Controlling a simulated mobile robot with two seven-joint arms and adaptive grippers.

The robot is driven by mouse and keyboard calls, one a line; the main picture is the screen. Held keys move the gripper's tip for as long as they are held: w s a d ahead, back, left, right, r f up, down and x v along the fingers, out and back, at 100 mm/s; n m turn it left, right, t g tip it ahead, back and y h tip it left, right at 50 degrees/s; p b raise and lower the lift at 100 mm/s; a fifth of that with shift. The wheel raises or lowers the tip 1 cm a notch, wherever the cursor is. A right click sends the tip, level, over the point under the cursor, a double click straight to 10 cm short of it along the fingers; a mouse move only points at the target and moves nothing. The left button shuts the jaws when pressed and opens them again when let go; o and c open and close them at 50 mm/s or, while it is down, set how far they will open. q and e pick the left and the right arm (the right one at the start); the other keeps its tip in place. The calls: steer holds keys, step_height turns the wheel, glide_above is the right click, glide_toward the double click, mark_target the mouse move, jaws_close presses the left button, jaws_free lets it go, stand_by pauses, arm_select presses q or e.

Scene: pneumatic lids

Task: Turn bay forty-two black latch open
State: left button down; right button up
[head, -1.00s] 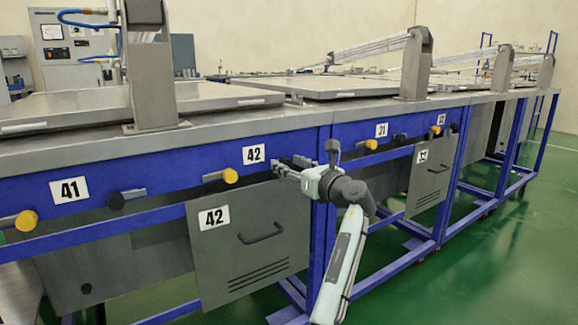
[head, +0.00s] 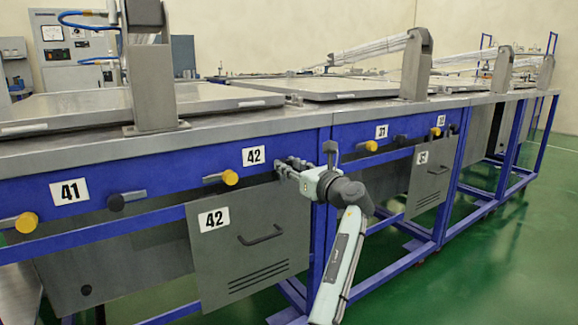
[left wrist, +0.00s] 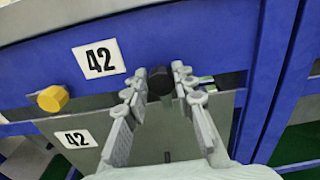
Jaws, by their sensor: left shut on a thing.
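The black latch of bay 42 is a round dark knob (left wrist: 160,82) between my left fingers in the left wrist view. A short grey lever (left wrist: 200,82) shows to the right of it, partly behind a finger. My left gripper (left wrist: 160,90) is shut on the black latch, one finger on each side. In the head view my left gripper (head: 283,167) is at the blue rail, right of the upper "42" label (head: 254,156), and its fingers hide most of the latch. My right gripper is not in view.
A yellow knob (head: 230,177) is left of the black latch on the same rail. The grey bay 42 panel (head: 250,245) with a handle hangs below. A blue frame post (head: 322,240) stands close to my arm. Green floor (head: 480,270) is open at the right.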

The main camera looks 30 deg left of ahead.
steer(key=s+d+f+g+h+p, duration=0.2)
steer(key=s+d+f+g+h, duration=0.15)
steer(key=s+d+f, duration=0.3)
arm_select(q)
steer(key=shift+s+f+n+b, duration=0.1)
steer(key=shift+n+b, duration=0.7)
steer(key=shift+n, duration=2.2)
steer(key=shift+s+f+n+b, duration=0.1)
steer(key=shift+n+b, duration=0.7)
steer(key=shift+n, duration=2.2)
steer(key=shift+s+f+n+b, duration=0.1)
steer(key=shift+n+b, duration=0.7)
steer(key=shift+n, duration=2.2)
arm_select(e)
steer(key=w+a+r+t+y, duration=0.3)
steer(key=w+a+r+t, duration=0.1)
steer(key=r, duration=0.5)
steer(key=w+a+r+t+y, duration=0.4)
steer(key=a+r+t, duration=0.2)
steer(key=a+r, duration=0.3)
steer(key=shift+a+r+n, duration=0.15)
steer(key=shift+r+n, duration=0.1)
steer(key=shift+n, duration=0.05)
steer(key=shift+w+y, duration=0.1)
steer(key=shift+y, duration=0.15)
arm_select(q)
steer(key=c, duration=1.2)
jaws_free()
steer(key=v, duration=1.2)
